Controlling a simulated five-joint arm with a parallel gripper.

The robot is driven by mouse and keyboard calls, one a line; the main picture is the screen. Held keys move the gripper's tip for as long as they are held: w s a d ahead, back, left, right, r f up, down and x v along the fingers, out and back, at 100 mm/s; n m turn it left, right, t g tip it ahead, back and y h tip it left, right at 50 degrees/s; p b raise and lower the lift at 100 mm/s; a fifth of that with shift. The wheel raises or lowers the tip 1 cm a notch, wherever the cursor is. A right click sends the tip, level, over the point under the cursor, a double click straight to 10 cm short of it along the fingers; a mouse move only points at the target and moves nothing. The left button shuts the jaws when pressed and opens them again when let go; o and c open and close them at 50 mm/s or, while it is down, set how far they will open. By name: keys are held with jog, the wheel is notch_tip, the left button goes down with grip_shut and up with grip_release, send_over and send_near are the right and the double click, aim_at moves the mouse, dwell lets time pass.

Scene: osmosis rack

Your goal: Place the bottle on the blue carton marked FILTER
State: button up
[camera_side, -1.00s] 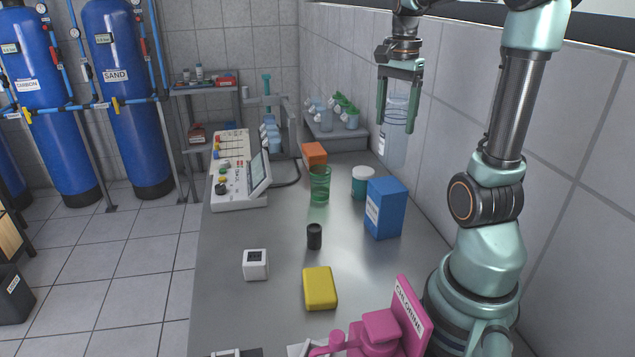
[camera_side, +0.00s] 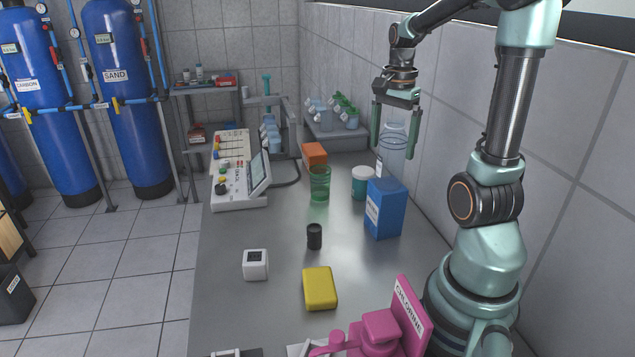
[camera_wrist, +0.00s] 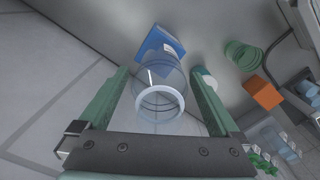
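The clear bottle (camera_side: 391,148) is upright at the blue carton (camera_side: 385,212), and its base overlaps the carton's top in the side view. It looks to stand there, though the exact contact is hard to see. The carton has a white label on its left face, too small to read. My gripper (camera_side: 395,157) is open, one finger on each side of the bottle. In the wrist view the bottle's rim (camera_wrist: 160,104) lies between the fingers with gaps on both sides. The carton (camera_wrist: 160,45) shows beyond it.
A white-lidded teal jar (camera_side: 362,183) and a green cup (camera_side: 319,183) stand left of the carton. An orange block (camera_side: 314,155) lies behind. A black cylinder (camera_side: 314,236), white cube (camera_side: 255,264) and yellow block (camera_side: 320,288) are nearer. The wall is close on the right.

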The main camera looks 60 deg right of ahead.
jog(key=shift+r, duration=0.1)
notch_tip(320, 180, up, 12)
jog(key=w+a+f+n+t, duration=0.1)
jog(key=a+f+n+t, duration=0.1)
jog(key=a+n, duration=0.4)
jog(key=w+a+f+n+t, duration=0.1)
jog(key=w+a+f+n, duration=0.1)
jog(key=a+f+n, duration=0.2)
jog(key=w+a+f+n+t, duration=0.2)
jog(key=a+f+n, duration=0.1)
jog(key=a+n, duration=0.7)
jog(key=a, duration=0.4)
jog(key=shift+t, duration=0.3)
